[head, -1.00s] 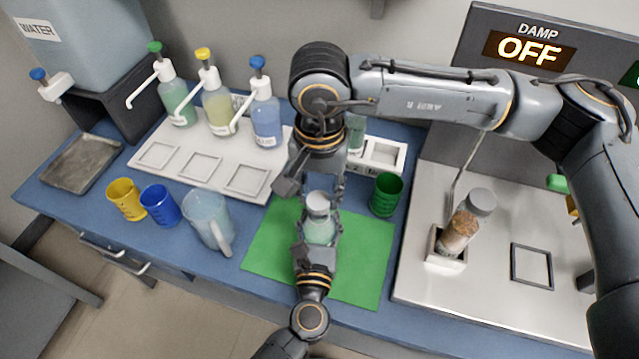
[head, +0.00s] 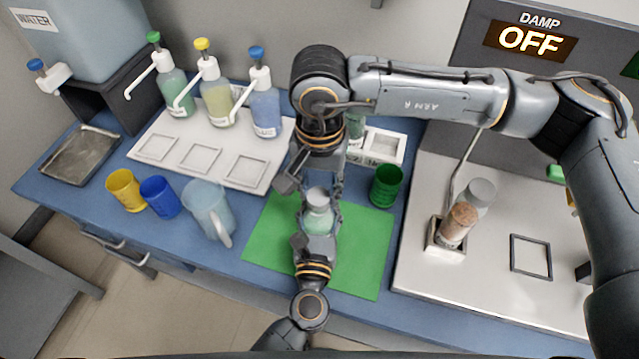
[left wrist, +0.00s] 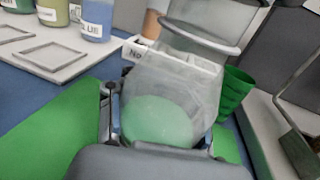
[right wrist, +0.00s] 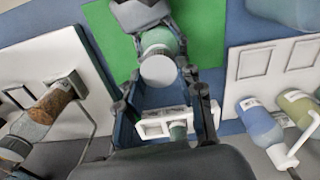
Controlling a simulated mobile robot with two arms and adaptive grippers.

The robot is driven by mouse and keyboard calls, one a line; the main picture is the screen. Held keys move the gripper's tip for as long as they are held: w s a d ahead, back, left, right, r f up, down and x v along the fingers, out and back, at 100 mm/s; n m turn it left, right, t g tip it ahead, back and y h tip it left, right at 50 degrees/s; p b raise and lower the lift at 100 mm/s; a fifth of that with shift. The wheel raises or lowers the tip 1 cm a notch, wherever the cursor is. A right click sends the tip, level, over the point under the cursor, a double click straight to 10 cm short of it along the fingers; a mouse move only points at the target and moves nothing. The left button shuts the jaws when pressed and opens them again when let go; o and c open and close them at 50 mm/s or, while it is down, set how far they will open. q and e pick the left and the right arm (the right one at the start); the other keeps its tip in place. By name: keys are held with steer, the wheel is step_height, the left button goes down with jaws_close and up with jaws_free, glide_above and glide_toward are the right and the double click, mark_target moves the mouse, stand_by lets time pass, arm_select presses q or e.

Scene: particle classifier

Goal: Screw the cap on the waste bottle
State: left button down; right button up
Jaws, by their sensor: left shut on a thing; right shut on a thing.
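The waste bottle (head: 318,222) is translucent with pale green content. It is upright over the green mat (head: 270,245). My left gripper (head: 316,240) is shut on its body. The left wrist view shows the bottle (left wrist: 165,95) close up. The pale grey cap (head: 316,196) is at the bottle's top and shows as a round disc (right wrist: 162,72) in the right wrist view. My right gripper (head: 322,190) reaches down from above, shut on the cap, with its fingers on both sides. How far the cap is seated on the neck cannot be told.
A clear jug (head: 207,210), blue cup (head: 160,197) and yellow cup (head: 125,190) stand left of the mat. A green cup (head: 387,187) stands right. Pump bottles stand behind on a white tray (head: 255,185).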

steer(key=shift+f, duration=0.55)
stand_by(0.4)
